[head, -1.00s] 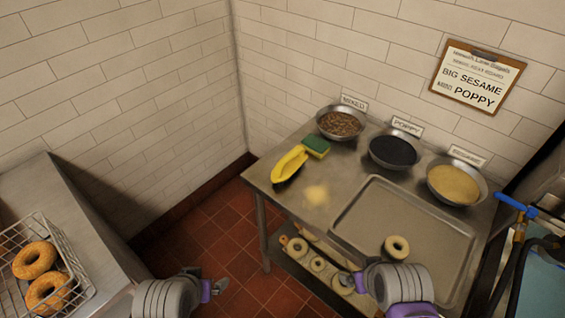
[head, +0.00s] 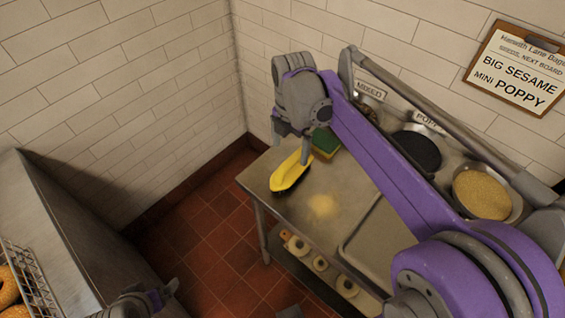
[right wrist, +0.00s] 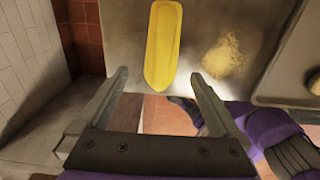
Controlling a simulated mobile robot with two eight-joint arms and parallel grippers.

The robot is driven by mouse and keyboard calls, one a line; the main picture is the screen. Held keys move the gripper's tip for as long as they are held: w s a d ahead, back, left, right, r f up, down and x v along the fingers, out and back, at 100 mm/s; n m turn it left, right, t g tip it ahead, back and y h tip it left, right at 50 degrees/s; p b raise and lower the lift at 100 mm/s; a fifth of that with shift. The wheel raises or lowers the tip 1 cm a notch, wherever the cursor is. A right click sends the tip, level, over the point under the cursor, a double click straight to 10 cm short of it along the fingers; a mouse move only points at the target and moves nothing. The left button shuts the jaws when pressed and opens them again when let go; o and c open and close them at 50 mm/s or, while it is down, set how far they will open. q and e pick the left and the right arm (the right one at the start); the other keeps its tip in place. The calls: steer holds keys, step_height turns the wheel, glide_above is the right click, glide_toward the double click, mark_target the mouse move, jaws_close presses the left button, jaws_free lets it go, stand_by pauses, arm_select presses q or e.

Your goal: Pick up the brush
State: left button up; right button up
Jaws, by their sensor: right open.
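The yellow brush (head: 287,177) with dark bristles lies near the left end of the steel table (head: 300,222). In the right wrist view the brush (right wrist: 163,45) points lengthwise toward my palm, its near end just beyond and between the fingertips. My right gripper (head: 305,155) is over the far end of the brush in the head view and hides part of it. In the wrist view my right gripper (right wrist: 159,76) is open and empty, with a finger on each side of the brush's line. My left gripper (head: 160,297) is low at the bottom left, its jaws unclear.
A green and yellow sponge (head: 325,143) lies close behind the brush. A pale crumb patch (head: 322,207) and a metal tray (head: 375,243) are to its right. Bowls of poppy (head: 418,151) and sesame (head: 483,193) stand at the back. A wire basket (head: 28,280) is far left.

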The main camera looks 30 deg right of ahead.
mark_target(289, 172)
steer(key=f, duration=0.3)
steer(key=shift+s+f, duration=0.2)
steer(key=shift+f, duration=0.2)
steer(key=shift+a+f, duration=0.2)
steer(key=shift+f, duration=2.55)
steer(key=shift+c, duration=0.2)
steer(key=c, duration=1.4)
steer(key=shift+o, duration=0.2)
steer(key=shift+r, duration=5.05)
